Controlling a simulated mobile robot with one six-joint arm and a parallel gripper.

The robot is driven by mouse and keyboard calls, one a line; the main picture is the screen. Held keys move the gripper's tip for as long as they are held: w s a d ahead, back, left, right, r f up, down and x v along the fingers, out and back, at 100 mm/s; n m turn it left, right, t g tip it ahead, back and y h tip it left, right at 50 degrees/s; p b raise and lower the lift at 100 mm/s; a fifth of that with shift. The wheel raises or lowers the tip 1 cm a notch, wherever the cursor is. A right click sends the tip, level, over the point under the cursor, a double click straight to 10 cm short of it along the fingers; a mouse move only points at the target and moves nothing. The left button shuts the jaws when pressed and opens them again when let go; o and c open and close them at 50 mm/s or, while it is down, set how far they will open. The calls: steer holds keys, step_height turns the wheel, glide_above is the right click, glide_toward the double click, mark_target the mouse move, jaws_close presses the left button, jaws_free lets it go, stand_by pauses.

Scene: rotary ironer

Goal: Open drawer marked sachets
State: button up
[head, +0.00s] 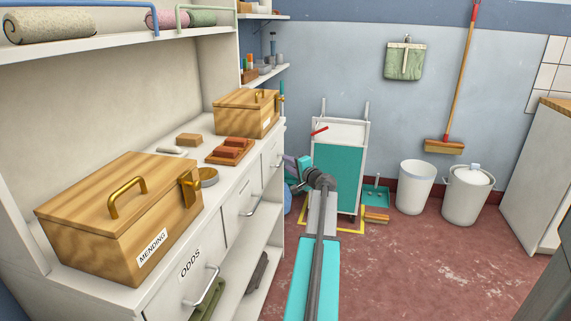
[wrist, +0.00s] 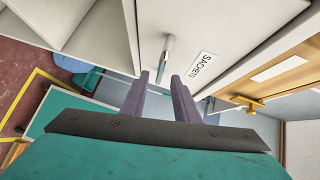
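The drawer marked SACHETS (wrist: 225,40) has a white front with its label beside a metal bar handle (wrist: 167,57). It looks shut. In the head view it appears to be the far drawer (head: 270,154) of the white unit, its label not readable there. My gripper (wrist: 160,77) is open. In the wrist view its two purple fingers point at the handle, with the handle's near end at the gap between the fingertips. I cannot tell whether they touch. In the head view my gripper (head: 287,160) is beside that drawer, partly hidden by my wrist.
A drawer marked ODDS (head: 190,278) and an unreadable middle drawer (head: 238,208) are nearer. Wooden boxes, one marked MENDING (head: 120,215), stand on the counter. A teal-fronted trolley (head: 338,172) stands just beyond my gripper. The red floor (head: 430,265) at right is clear.

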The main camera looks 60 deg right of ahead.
steer(key=shift+x, duration=1.65)
jaws_close()
